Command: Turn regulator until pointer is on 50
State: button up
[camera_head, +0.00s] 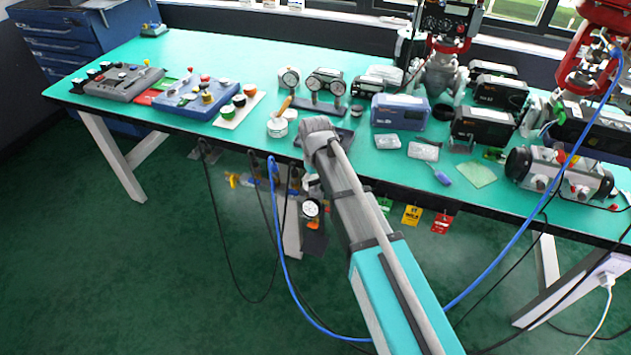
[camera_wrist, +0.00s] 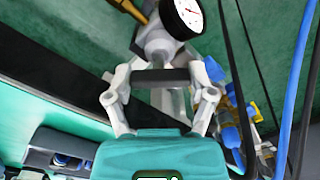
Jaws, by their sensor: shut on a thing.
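The regulator is mounted below the front edge of the table. Its round white gauge (camera_head: 312,208) faces the head camera, and the gauge also shows at the top of the wrist view (camera_wrist: 188,14). The pointer is visible in the wrist view, but the scale numbers are too small to read. The regulator's grey body (camera_wrist: 158,43) is beside the gauge. My gripper (camera_wrist: 162,75) is shut on the regulator, with one finger on each side of a dark part between them. In the head view my arm hides most of the regulator and the gripper.
The green table (camera_head: 210,55) carries control boxes, gauges and positioners. A blue hose (camera_head: 285,250) and black cables hang close to the left of my arm. Yellow and blue fittings (camera_wrist: 238,110) sit right of my gripper in the wrist view. Coloured tags (camera_head: 411,215) hang at the right.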

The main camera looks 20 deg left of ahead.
jog(key=shift+m, duration=1.6)
jog(key=o, duration=0.9)
